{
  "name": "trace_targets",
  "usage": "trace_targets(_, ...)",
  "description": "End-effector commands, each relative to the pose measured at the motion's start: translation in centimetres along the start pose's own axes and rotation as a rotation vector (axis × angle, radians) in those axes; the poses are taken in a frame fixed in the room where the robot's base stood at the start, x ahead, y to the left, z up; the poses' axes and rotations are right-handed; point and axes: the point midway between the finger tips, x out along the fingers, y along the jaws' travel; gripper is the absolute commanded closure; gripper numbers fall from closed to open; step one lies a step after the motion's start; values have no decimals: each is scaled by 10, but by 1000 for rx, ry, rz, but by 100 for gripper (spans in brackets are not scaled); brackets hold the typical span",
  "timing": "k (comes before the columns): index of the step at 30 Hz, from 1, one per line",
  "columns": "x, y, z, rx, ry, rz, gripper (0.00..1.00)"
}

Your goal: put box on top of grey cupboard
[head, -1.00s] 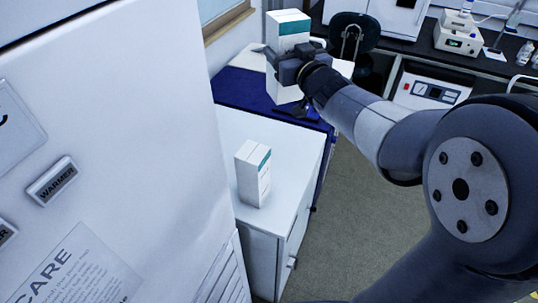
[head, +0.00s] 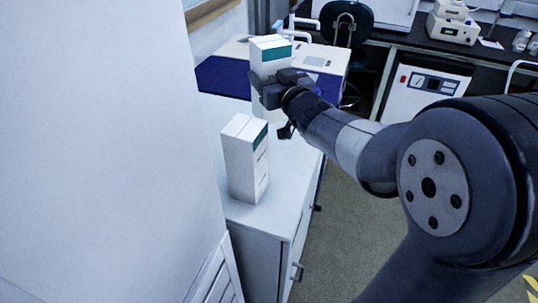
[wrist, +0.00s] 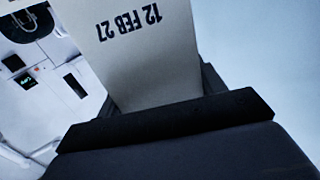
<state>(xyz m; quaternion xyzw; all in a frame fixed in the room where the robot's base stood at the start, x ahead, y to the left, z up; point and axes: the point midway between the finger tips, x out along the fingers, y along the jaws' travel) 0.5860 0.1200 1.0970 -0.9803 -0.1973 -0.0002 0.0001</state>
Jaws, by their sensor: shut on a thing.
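My gripper (head: 284,88) is shut on a white box with a teal band (head: 270,56) in the head view. The held box is upright, and my gripper hides part of its side. In the wrist view the held box (wrist: 150,75) fills the space above the jaws and bears the print "12 FEB 27". A second white box with a teal band (head: 245,170) stands upright on the grey cupboard (head: 285,207), nearer to me. The held box appears over or just behind the cupboard's far part; I cannot tell its exact height.
A large white cabinet (head: 90,150) stands close on the left. A blue and white machine (head: 225,78) sits beyond the cupboard. A dark chair (head: 346,25) and a black bench (head: 400,48) are at the back. Floor (head: 345,240) is clear to the right.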

Motion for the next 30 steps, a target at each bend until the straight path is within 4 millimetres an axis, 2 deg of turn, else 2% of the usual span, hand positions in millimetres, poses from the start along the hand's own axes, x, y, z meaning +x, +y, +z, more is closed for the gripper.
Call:
trace_targets(9,0,0,52,2,-3,0,63)
trace_targets(17,0,0,74,0,0,0,63)
trace_targets(22,0,0,99,1,-3,0,63)
trace_targets(24,0,0,104,1,0,1,63)
trace_targets(30,0,0,104,0,3,1,63)
